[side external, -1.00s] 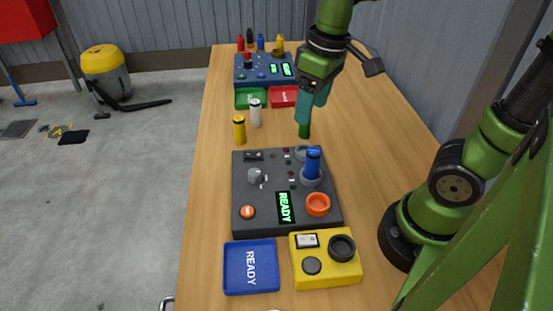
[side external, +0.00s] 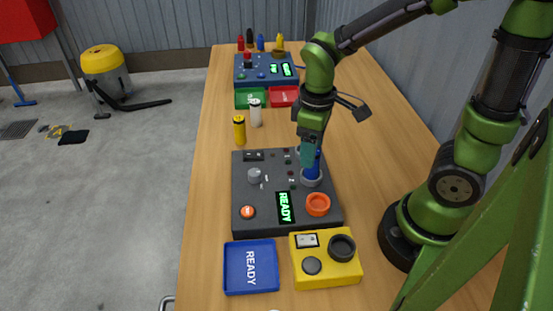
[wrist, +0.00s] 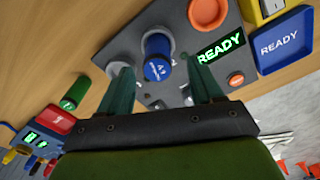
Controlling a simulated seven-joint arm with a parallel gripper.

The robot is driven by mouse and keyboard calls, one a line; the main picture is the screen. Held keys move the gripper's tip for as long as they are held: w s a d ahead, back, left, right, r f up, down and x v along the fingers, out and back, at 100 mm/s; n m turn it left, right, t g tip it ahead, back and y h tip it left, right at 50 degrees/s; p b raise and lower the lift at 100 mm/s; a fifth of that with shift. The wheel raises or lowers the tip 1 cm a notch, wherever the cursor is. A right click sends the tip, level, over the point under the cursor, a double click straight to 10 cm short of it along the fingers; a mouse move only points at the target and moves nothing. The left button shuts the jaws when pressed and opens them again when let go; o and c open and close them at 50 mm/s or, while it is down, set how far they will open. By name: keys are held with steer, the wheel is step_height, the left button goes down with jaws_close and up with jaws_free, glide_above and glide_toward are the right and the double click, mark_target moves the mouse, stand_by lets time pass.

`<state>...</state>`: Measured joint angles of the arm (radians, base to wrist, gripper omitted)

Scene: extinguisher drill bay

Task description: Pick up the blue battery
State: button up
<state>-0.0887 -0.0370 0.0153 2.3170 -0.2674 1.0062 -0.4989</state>
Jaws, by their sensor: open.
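The blue battery (side external: 313,173) stands upright in a grey round socket on the dark control panel (side external: 262,212). In the side view, my gripper (side external: 307,161) is at the battery's upper part and hides some of it. In the wrist view, the blue battery (wrist: 157,68) shows end-on between my two open fingers (wrist: 157,72), with a gap to each finger. My gripper is open and holds nothing.
A blue READY tray (side external: 251,267) and a yellow box (side external: 325,272) lie nearer. Yellow (side external: 239,130), white (side external: 256,113) and green (wrist: 75,92) batteries stand beyond the panel.

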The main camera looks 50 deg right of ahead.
step_height(320, 180, down, 5)
steer(key=shift+d, duration=0.15)
steer(key=shift+c, duration=0.4)
